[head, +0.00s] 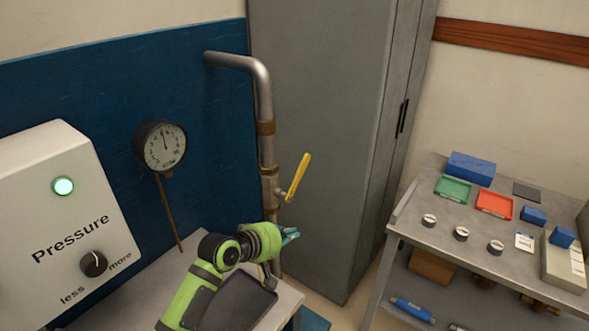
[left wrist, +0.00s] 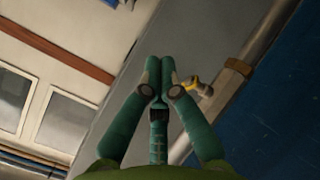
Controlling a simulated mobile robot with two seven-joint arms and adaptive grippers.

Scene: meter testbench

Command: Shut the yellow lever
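The yellow lever (head: 299,176) sits on the valve of a vertical metal pipe (head: 267,150) and points up and slightly right, tilted away from the pipe. My left gripper (head: 291,236) is below the lever, apart from it, beside the lower pipe. In the left wrist view its two green fingers (left wrist: 160,72) meet at the tips, with nothing visible between them. The lever also shows there, small and end-on, just right of the fingertips (left wrist: 196,86). My right gripper is out of view.
A white pressure box (head: 68,215) with a lit green lamp and a knob stands at left. A round gauge (head: 163,147) is left of the pipe. A tall grey cabinet (head: 325,130) stands behind the lever. A cart (head: 425,235) with trays and small parts is at right.

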